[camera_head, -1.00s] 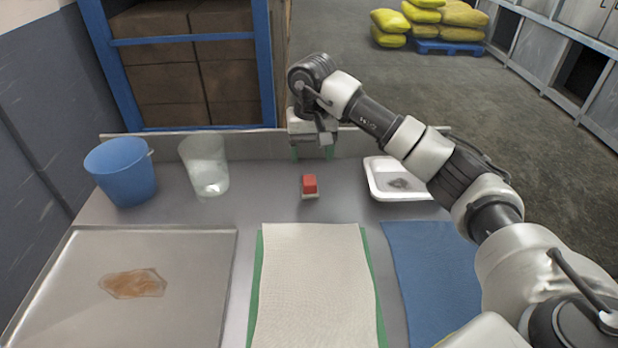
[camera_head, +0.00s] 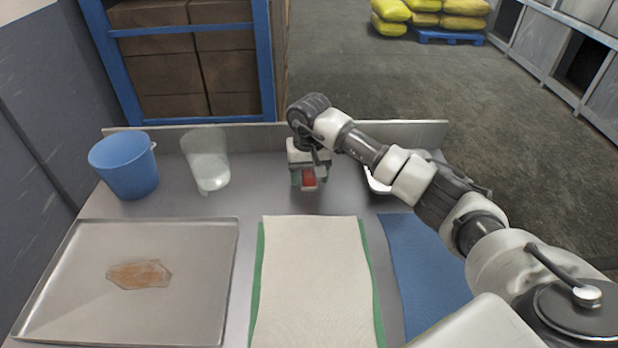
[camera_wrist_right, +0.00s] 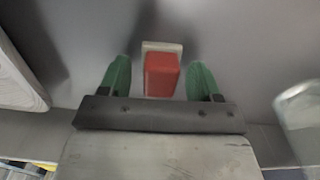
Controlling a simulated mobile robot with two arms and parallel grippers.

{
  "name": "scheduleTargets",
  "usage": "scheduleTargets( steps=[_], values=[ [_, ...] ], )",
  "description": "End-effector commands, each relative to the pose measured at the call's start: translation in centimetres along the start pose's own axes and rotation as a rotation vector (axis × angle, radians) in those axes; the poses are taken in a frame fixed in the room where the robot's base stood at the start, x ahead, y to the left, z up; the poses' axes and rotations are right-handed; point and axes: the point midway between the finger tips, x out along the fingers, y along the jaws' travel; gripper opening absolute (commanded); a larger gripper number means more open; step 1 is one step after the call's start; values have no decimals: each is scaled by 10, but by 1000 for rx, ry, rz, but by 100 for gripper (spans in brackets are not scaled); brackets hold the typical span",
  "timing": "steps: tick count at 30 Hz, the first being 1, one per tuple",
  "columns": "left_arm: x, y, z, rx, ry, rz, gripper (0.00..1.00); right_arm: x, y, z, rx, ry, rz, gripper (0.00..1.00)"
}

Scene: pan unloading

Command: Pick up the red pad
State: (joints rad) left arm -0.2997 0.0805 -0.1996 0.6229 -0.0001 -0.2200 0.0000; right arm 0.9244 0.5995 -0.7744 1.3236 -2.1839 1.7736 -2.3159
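The red pad (camera_head: 309,179) is a small red block on a pale base, on the grey table behind the cream cloth. In the right wrist view the red pad (camera_wrist_right: 161,75) lies between the two green fingers. The gripper partly hides the pad's far side in the head view. The right gripper also shows in the wrist view (camera_wrist_right: 160,80). My left gripper is not in view.
A blue bucket (camera_head: 125,168) and a clear container (camera_head: 207,162) stand at the back left. A cream cloth (camera_head: 315,280) and a blue cloth (camera_head: 425,265) lie in front. A white tray (camera_head: 377,184) is partly behind my arm.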

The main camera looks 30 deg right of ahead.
Motion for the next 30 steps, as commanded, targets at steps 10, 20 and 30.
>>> scheduleTargets(
  steps=[10, 20, 30],
  values=[
    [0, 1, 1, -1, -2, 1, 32, 0, 0, 0, 0, 0, 0, 10],
    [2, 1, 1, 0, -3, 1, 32, -4, 0, 0, -1, 2, -1, 10],
    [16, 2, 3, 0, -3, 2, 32, -49, 14, 8, 1, 5, 2, 10]
  ],
)
